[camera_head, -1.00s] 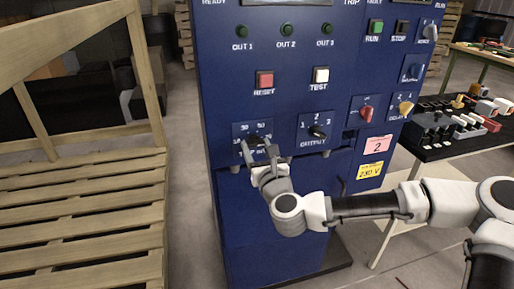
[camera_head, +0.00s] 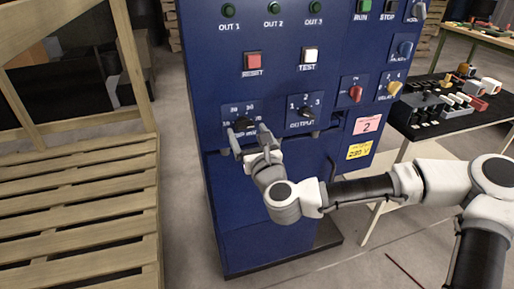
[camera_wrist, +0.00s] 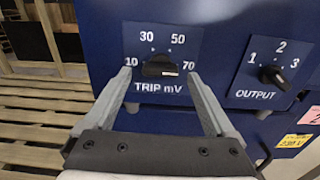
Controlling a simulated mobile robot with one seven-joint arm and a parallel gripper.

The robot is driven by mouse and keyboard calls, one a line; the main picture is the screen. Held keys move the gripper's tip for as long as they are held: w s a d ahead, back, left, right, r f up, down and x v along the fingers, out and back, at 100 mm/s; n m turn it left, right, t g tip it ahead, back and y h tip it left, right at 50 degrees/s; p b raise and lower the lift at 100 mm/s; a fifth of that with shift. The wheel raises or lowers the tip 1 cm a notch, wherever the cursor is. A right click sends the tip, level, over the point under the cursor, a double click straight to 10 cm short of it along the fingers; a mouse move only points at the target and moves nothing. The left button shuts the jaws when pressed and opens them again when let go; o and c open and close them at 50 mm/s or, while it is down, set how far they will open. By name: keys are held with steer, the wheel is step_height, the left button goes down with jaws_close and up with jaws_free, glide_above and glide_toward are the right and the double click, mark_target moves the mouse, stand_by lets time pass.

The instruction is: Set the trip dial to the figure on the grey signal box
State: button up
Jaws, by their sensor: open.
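The trip dial (camera_wrist: 162,66) is a black knob on the blue cabinet, marked TRIP mV with 10, 30, 50 and 70 around it. Its bar lies roughly level; I cannot tell which end is the pointer. My gripper (camera_wrist: 159,77) is open, with one finger to the left and one to the right of the knob. No finger clearly touches it. In the head view, my gripper (camera_head: 249,137) is in front of the dial plate and partly covers it. I cannot make out a grey signal box with a figure in either view.
The output dial (camera_wrist: 273,76) is just right of the trip dial. A red knob (camera_head: 355,93), a pink card with 2 (camera_head: 367,125) and a yellow label (camera_head: 359,150) are farther right. A wooden pallet structure (camera_head: 80,200) stands left; a table with parts (camera_head: 440,125) stands right.

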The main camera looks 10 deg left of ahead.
steer(key=b+v, duration=0.6)
steer(key=v, duration=0.2)
steer(key=shift+w+d+f, duration=0.2)
steer(key=shift+d, duration=0.05)
steer(key=shift+s+d+b, duration=0.15)
steer(key=shift+b, duration=1.05)
steer(key=shift+s+d+r+b, duration=0.15)
steer(key=shift+s+b, duration=0.75)
steer(key=shift+b, duration=1.5)
